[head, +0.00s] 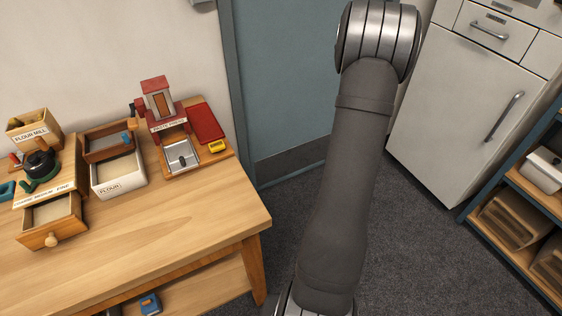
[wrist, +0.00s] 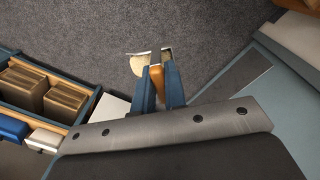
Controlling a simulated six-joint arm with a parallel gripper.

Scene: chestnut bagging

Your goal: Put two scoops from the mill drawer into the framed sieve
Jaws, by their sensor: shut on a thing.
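The mill drawer (head: 70,228) is pulled out at the table's left front, under the flour mill (head: 36,121). It has a round wooden knob and pale contents. A wooden-framed tray (head: 94,154) with something blue at its right end stands behind the white flour box; it may be the framed sieve, but I cannot tell. In the wrist view my gripper (wrist: 160,66) is shut on the wooden handle of a scoop (wrist: 138,65), over the grey floor and away from the table. The scoop's bowl looks pale inside; how full it is I cannot tell. My gripper is outside the head view.
The white flour box (head: 119,183) and the red pasta press (head: 159,103) stand right of the mill. The table (head: 150,222) is bare in front. A shelf rack (head: 500,245) with paper bags and a white cabinet (head: 450,110) stand at the right. Floor between is clear.

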